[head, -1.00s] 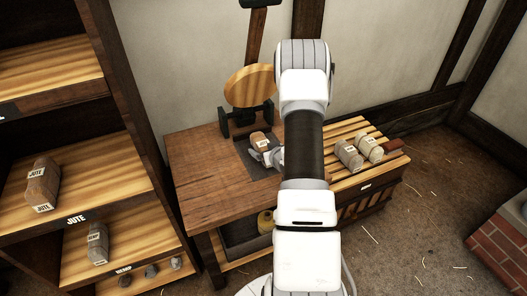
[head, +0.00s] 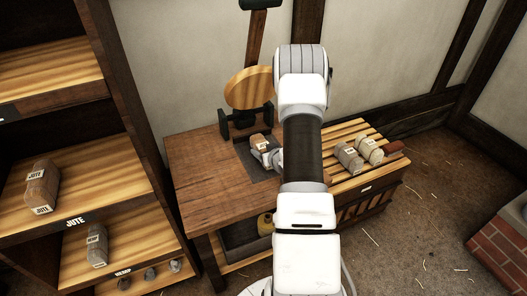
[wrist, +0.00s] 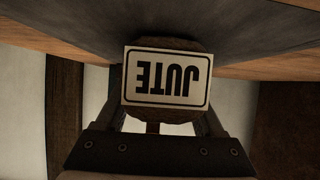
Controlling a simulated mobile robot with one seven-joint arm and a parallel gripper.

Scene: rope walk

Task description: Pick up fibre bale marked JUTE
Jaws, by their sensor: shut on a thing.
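A brown fibre bale (head: 258,142) with a white label is over the dark square plate (head: 262,169) on the wooden bench. In the wrist view the bale (wrist: 160,45) faces me end-on, and its label reads JUTE, upside down. My gripper (head: 266,153) is shut on this bale; in the wrist view the fingers of my gripper (wrist: 163,118) reach along both sides of it. I cannot tell whether the bale touches the plate. Another bale labelled JUTE (head: 42,186) lies on the left shelf.
A bale on the lower shelf (head: 97,246) stands near a HEMP sign. Two pale bales (head: 348,157) (head: 369,150) lie on the slatted rack at the right. A round wooden disc (head: 250,88) stands behind the plate. The bench's left part (head: 205,185) is clear.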

